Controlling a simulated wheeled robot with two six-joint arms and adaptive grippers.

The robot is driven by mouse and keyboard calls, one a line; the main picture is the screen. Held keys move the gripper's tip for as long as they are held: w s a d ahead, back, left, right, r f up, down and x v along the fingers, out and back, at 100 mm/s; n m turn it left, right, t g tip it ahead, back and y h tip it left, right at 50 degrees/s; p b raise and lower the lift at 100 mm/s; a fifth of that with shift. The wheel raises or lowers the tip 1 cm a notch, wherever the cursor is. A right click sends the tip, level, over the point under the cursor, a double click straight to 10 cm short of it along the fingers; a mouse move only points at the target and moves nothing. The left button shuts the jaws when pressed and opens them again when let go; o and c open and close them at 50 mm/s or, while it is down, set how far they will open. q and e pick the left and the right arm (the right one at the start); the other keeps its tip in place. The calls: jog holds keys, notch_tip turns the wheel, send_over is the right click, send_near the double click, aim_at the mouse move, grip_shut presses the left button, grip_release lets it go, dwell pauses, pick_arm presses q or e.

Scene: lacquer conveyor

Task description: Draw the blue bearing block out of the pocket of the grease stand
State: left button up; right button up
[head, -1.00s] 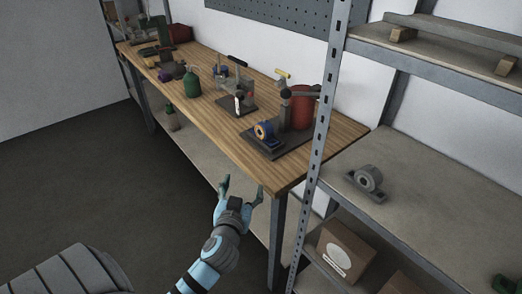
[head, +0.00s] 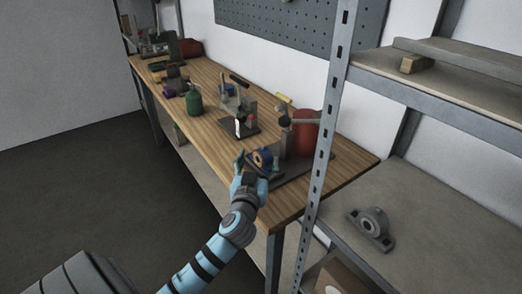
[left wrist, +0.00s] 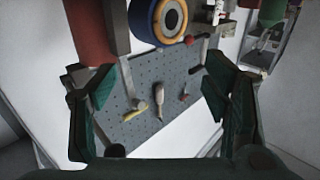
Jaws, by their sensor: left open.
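The blue bearing block (head: 263,158), with a pale ring and dark bore, sits in the grease stand (head: 292,174) near the front end of the workbench. In the left wrist view the blue bearing block (left wrist: 158,20) shows at the top, beyond the fingers. My left gripper (head: 254,170) is open at the near side of the block and partly covers its lower part. In the left wrist view the left gripper (left wrist: 160,100) has its green fingers wide apart with nothing between them. The pocket is hidden behind the gripper. My right gripper is not in view.
A red canister (head: 306,132) stands behind the block. A press-like fixture (head: 239,115) and a green bottle (head: 194,100) stand farther along the wooden bench (head: 218,150). A steel rack post (head: 328,130) rises at right; a grey bearing (head: 371,224) lies on its shelf.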

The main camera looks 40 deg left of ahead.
aim_at(262, 148)
pick_arm(q)
jog(key=x, duration=0.6)
jog(key=shift+w+f, duration=0.2)
jog(key=shift+w, duration=0.15)
jog(key=shift+w+a, duration=0.3)
jog(key=shift+w, duration=0.05)
jog(key=shift+s, duration=0.15)
grip_shut()
